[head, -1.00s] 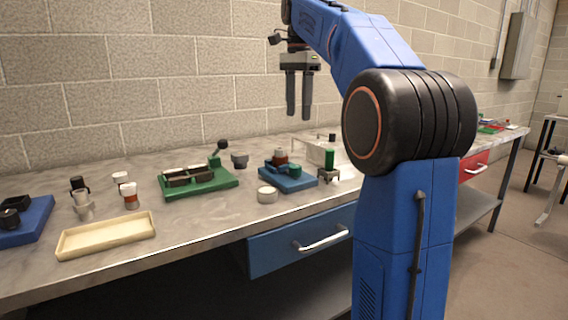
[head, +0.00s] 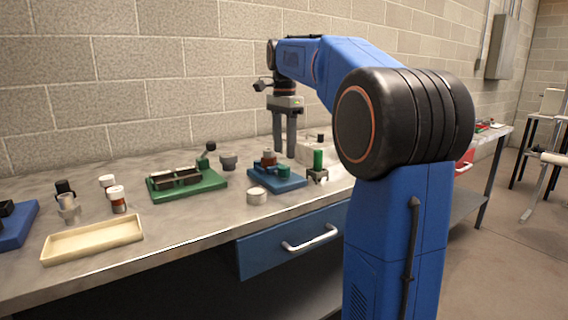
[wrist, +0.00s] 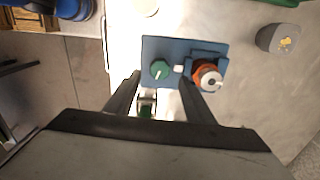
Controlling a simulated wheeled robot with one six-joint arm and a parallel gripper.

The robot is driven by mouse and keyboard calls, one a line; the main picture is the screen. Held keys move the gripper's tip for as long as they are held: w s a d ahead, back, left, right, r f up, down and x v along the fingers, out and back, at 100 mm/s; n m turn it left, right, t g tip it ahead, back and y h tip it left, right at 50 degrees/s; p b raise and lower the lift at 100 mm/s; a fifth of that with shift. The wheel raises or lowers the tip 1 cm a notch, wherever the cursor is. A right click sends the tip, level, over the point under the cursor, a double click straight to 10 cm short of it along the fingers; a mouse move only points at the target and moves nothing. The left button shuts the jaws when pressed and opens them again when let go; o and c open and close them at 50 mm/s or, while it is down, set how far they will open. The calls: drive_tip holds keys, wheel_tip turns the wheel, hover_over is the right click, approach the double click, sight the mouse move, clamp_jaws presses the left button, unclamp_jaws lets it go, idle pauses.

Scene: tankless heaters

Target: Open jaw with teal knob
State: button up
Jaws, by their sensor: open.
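A blue fixture (head: 291,184) sits on the bench, with a teal knob (head: 284,172) on its front right and a reddish-brown round part (head: 268,158) behind it. In the wrist view the blue plate (wrist: 150,47) carries the teal knob (wrist: 160,70), which has a white mark. Beside the knob, the orange-brown part with a pale top (wrist: 207,76) sits in a blue jaw block (wrist: 205,56). My gripper (head: 285,154) is open, empty and pointing down just above or behind the fixture. Its fingers (wrist: 160,80) straddle the knob in the wrist picture; the height gap is unclear.
A green cylinder on a metal bracket (head: 318,162) stands right of the fixture. A white round piece (head: 256,195), a grey cup (head: 229,162) and a green fixture with dark blocks (head: 208,186) stand left. A cream tray (head: 95,240) lies farther left.

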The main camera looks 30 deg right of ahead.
sight(284, 166)
drive_tip(key=shift+f, duration=2.8)
drive_tip(key=c, duration=1.1)
